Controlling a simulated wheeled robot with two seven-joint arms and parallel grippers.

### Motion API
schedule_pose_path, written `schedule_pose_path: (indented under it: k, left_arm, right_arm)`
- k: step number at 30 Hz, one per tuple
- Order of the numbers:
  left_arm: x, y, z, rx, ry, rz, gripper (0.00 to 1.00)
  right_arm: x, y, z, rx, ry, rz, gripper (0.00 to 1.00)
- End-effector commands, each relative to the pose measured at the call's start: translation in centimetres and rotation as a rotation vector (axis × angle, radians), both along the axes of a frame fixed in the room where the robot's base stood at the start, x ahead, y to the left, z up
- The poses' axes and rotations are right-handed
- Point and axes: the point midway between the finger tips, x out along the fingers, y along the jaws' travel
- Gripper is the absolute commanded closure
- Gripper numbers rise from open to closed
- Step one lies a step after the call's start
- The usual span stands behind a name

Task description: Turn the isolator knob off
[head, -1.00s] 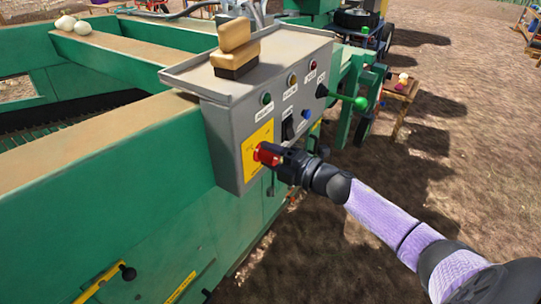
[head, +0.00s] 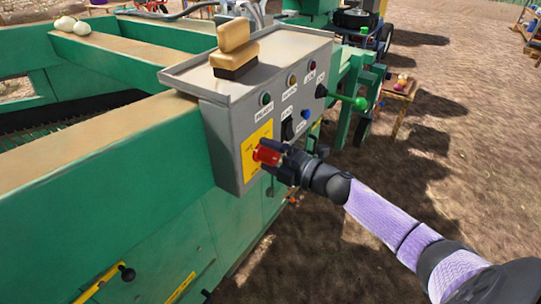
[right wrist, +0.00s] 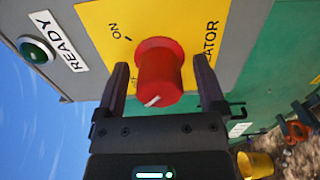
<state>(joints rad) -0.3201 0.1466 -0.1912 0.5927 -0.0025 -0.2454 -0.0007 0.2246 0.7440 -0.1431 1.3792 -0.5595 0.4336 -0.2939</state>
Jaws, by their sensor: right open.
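The red isolator knob (head: 267,153) sits on a yellow plate (head: 251,160) on the side of the grey control box (head: 225,150). In the right wrist view the red knob (right wrist: 160,75) carries a white pointer mark near its lower edge, and "ON" is printed on the plate at upper left. My right gripper (head: 280,160) is at the knob. In the right wrist view its open fingers (right wrist: 161,85) stand on either side of the knob, with gaps showing on both sides. My left gripper is not in view.
The box also bears lamps, a black switch (head: 287,130) and a green-ended lever (head: 360,103). A brush (head: 235,50) lies on top. The green machine wall (head: 150,180) runs left. Open soil (head: 400,170) lies to the right.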

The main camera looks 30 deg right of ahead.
Motion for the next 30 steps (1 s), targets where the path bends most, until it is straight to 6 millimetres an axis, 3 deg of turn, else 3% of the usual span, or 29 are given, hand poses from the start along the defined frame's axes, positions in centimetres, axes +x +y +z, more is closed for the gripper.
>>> schedule_pose_path:
  k: [5, 12, 16, 30]
  left_arm:
    - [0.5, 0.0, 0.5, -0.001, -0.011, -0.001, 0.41]
    - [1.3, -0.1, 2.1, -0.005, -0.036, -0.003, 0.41]
    - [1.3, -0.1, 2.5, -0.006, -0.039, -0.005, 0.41]
    - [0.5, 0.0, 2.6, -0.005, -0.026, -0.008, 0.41]
  right_arm:
    - [-1.5, -0.6, 0.1, 0.002, 0.002, 0.000, 0.11]
    - [-6.6, -2.7, 0.2, 0.001, 0.004, -0.001, 0.11]
    - [-8.6, -3.5, 0.1, 0.001, 0.001, -0.001, 0.11]
    - [-9.2, -3.8, 0.0, 0.000, 0.000, 0.000, 0.11]
